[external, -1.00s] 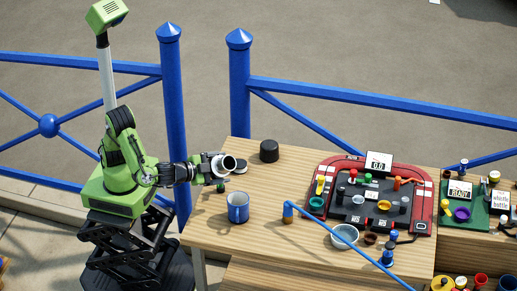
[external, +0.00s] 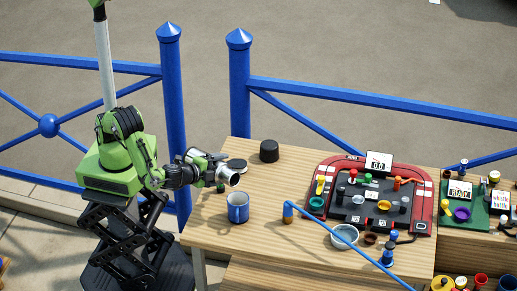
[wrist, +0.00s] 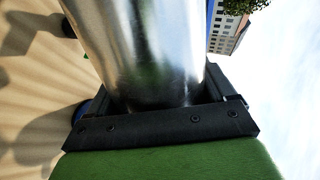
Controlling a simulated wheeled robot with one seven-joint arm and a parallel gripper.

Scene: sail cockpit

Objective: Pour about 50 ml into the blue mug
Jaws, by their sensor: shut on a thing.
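My gripper (external: 215,169) is shut on a silver metal container (external: 228,177), which lies tilted near horizontal with its open end to the right. In the wrist view the shiny container (wrist: 145,50) fills the space between the dark jaws. The blue mug (external: 238,209) stands upright on the wooden table, and the container's mouth is above and just behind it in the external view. A small blue edge (wrist: 82,108) shows beside the jaw in the wrist view. No liquid stream is visible, and the contents of both vessels cannot be made out.
A black cylinder (external: 269,151) and a flat round disc (external: 237,165) stand behind the mug. A blue bent rail (external: 330,235) crosses the table's front right. A red and black console (external: 425,200) and a grey bowl (external: 345,236) are to the right.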

